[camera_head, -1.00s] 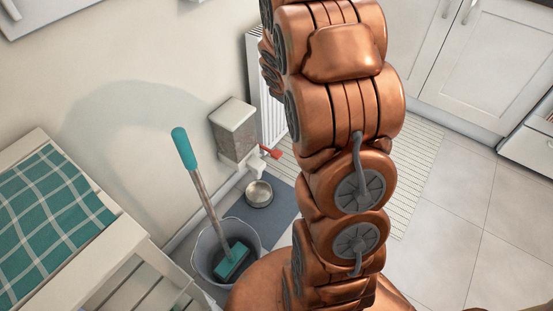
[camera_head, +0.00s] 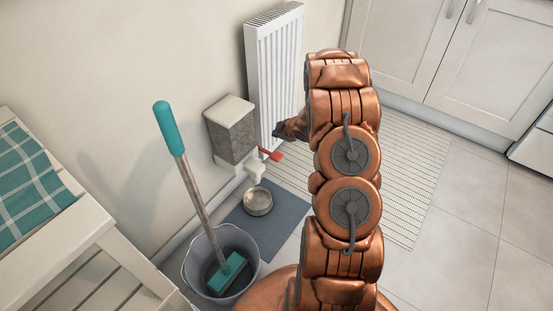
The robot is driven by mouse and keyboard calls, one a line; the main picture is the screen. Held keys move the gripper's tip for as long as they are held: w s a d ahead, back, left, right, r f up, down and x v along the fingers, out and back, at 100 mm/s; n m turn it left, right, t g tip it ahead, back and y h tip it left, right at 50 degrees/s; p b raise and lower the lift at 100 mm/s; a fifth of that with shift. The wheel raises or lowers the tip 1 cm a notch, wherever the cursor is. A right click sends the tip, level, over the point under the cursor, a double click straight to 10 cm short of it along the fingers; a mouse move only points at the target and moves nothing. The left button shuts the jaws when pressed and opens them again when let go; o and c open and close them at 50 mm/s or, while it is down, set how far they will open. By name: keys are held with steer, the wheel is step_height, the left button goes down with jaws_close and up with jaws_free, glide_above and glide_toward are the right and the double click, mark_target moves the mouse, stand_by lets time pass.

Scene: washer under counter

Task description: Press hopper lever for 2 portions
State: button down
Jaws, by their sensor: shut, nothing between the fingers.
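The hopper (camera_head: 230,132) is mounted low on the wall, a grey speckled box with a white lid and a white spout (camera_head: 255,169). Its red lever (camera_head: 272,154) sticks out to the right of the spout. A metal bowl (camera_head: 257,201) stands below the spout on a dark mat. My gripper (camera_head: 278,133) is small in view, partly hidden behind my arm. It is shut and empty, just above the red lever. I cannot tell whether it touches the lever.
A bucket (camera_head: 192,268) with a teal-handled brush stands left of the mat (camera_head: 290,208). A white radiator (camera_head: 273,75) is on the wall behind my gripper. A white bench (camera_head: 75,240) with a checked cloth is at left.

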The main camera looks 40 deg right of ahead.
steer(key=shift+f, duration=0.1)
stand_by(0.3)
steer(key=b, duration=0.7)
glide_above(277, 156)
step_height(277, 156, down, 7)
steer(key=shift+s+f, duration=0.1)
steer(key=shift+f, duration=0.1)
steer(key=shift+f+b, duration=0.35)
steer(key=shift+f, duration=0.35)
steer(key=shift+f, duration=0.1)
stand_by(0.5)
steer(key=shift+f, duration=0.25)
